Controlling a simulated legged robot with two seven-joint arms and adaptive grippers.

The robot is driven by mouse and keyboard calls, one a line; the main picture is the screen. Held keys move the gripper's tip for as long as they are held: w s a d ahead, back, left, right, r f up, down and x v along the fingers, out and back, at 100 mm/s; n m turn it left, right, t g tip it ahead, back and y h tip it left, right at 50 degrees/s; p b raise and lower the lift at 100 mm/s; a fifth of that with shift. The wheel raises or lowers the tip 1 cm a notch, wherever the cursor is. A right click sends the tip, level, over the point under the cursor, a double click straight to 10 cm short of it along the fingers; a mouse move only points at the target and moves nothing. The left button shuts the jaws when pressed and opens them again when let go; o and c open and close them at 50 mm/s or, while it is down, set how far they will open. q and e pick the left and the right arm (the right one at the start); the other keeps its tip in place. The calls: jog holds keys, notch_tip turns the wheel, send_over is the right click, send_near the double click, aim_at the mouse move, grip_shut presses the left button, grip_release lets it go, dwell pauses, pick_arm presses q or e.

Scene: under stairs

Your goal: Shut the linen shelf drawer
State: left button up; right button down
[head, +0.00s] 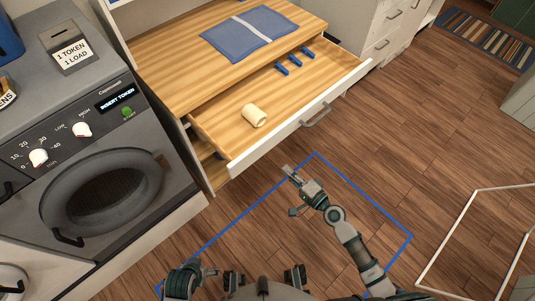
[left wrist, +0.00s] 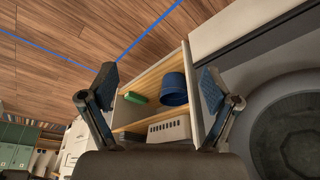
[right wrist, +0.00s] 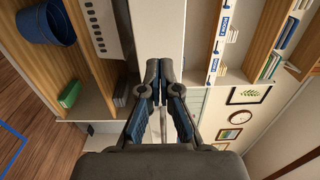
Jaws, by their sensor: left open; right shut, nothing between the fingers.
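The linen shelf drawer (head: 226,130) stands pulled out below the wooden shelf top (head: 180,70) in the head view. Its white front has a grey bar handle (head: 316,115). A cream cylinder (head: 254,115) and several small blue pieces (head: 295,61) lie in the drawer. My right gripper (head: 290,174) is shut and empty, in front of the drawer front and apart from it; it also shows in the right wrist view (right wrist: 158,72). My left gripper (head: 208,272) is low in the head view, away from the drawer; the left wrist view shows it open and empty (left wrist: 158,83).
A grey washer (head: 100,195) stands left of the shelf unit. A folded blue cloth (head: 249,33) lies on the shelf top. White drawers (head: 385,40) stand behind at right. Wood floor in front is clear, with a blue outline (head: 362,195) and a white outline (head: 455,240).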

aim_at(264, 149)
jog(key=x, duration=1)
jog(key=shift+s+a+p, duration=0.2)
jog(key=shift+a+p, duration=0.1)
jog(key=shift+p, duration=0.05)
pick_arm(q)
jog(key=shift+s+a+f+g, duration=0.15)
jog(key=shift+s+f+g, duration=0.4)
jog(key=shift+f, duration=0.35)
pick_arm(e)
jog(key=shift+w+d, duration=0.1)
jog(key=shift+d, duration=0.3)
